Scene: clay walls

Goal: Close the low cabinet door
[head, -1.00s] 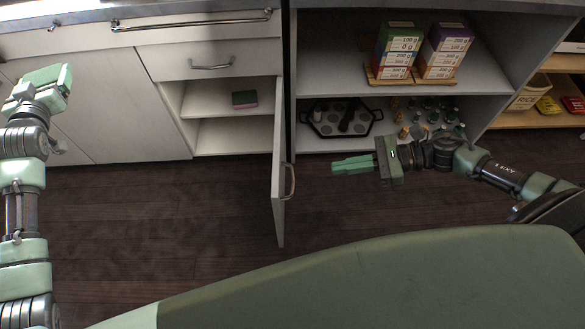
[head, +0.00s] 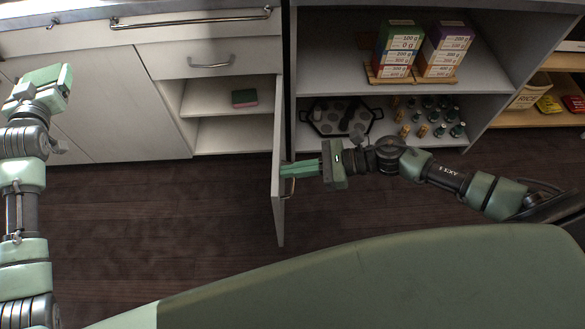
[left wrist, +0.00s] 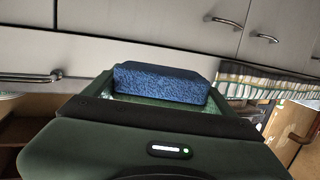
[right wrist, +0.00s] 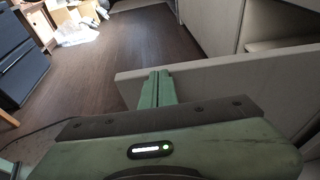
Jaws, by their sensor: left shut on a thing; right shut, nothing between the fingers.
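The low cabinet door (head: 279,190) stands open, swung out toward me, seen nearly edge-on, with a metal handle (head: 290,187) on its right face. The cabinet's inside (head: 225,133) shows to its left. My right gripper (head: 290,170) is shut and empty, its fingertips at the door's right face near the handle; I cannot tell if they touch. In the right wrist view the shut fingers (right wrist: 157,90) stand in front of the door panel (right wrist: 225,85). My left gripper (head: 62,85) is raised at the far left, shut on a blue sponge (left wrist: 160,82).
A green and pink sponge (head: 244,98) lies on the cabinet's inner shelf. The open shelf unit at right holds boxes (head: 397,50), a dark muffin pan (head: 340,118) and several small bottles (head: 440,130). The floor (head: 170,215) left of the door is clear.

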